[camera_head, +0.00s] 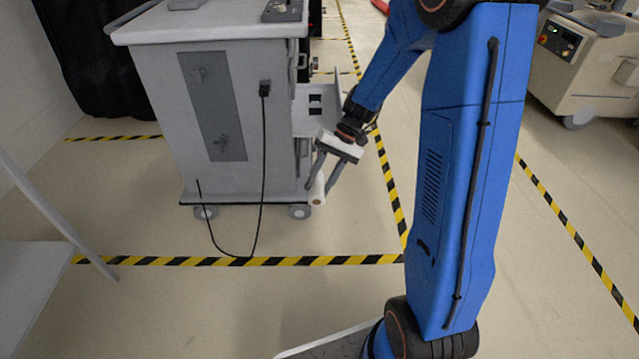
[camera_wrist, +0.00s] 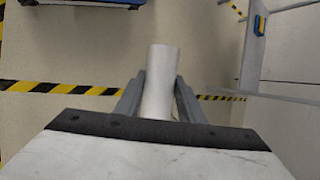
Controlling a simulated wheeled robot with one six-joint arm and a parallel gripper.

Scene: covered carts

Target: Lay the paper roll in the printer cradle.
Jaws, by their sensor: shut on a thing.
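The white paper roll (camera_head: 317,192) is held between the fingers of my gripper (camera_head: 331,183), beside the right side of the grey cart. In the wrist view the roll (camera_wrist: 160,80) stands out between the two grey fingers of my gripper (camera_wrist: 160,98), which are shut on it. The roll's brown core end shows in the head view. A white panel with dark square openings (camera_head: 318,104) stands on the cart's right side, behind and above my gripper. I cannot tell whether it is part of the printer cradle; no cradle is clearly visible.
The grey cart (camera_head: 168,125) stands on casters, with a black cable (camera_head: 262,160) hanging down its front to the floor. Another beige machine (camera_head: 590,75) stands at the far right. Yellow-black tape (camera_head: 300,260) marks the floor. Open floor lies in front of the cart.

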